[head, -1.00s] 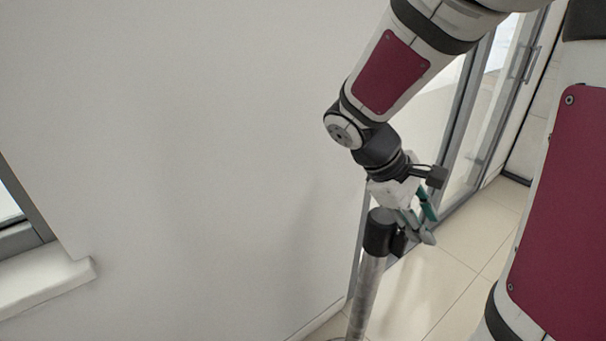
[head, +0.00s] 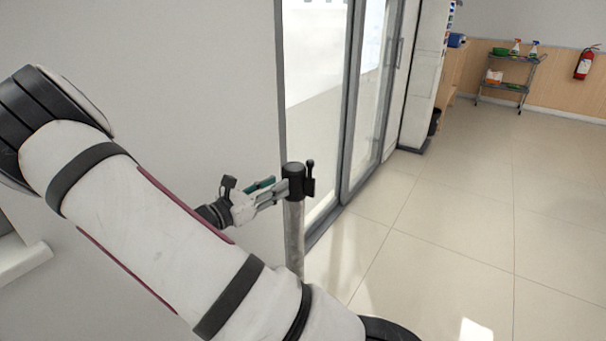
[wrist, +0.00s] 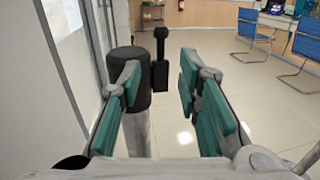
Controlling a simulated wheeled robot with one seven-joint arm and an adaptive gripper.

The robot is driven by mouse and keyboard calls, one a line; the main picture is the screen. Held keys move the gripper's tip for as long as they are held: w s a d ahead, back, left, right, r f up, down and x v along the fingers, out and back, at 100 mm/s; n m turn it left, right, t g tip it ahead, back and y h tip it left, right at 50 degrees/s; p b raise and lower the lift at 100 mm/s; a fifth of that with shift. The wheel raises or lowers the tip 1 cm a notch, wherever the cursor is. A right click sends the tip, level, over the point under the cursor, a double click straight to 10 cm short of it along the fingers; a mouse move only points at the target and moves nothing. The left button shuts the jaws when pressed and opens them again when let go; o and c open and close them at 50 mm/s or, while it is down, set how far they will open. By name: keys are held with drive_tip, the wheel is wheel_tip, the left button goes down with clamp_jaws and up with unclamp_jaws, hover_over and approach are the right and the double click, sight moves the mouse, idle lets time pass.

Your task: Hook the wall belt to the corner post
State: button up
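The post (head: 294,236) is a grey metal pole with a black cap, standing upright near the glass door. Its cap (wrist: 128,88) is in the wrist view, partly behind the left finger. A black upright piece with a knobbed top (head: 310,178) is at the right side of the cap; it also shows in the wrist view (wrist: 160,72), between the fingers and farther off. My gripper (head: 280,188) is open, with teal pads, beside the cap. In the wrist view (wrist: 160,85) nothing is held between its fingers. I cannot tell whether it touches the cap. No stretched belt is visible.
A glass door (head: 345,100) and white wall (head: 180,60) are close to the post. The tiled floor (head: 450,220) at right is open. A cart (head: 505,75) and a fire extinguisher (head: 587,63) are far off. Blue chairs (wrist: 257,40) show in the wrist view.

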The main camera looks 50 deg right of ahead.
sight(310, 167)
drive_tip(key=d, duration=0.4)
drive_tip(key=s+d, duration=0.1)
drive_tip(key=d, duration=0.8)
drive_tip(key=shift+s+d, duration=0.2)
drive_tip(key=shift+s, duration=0.1)
clamp_jaws()
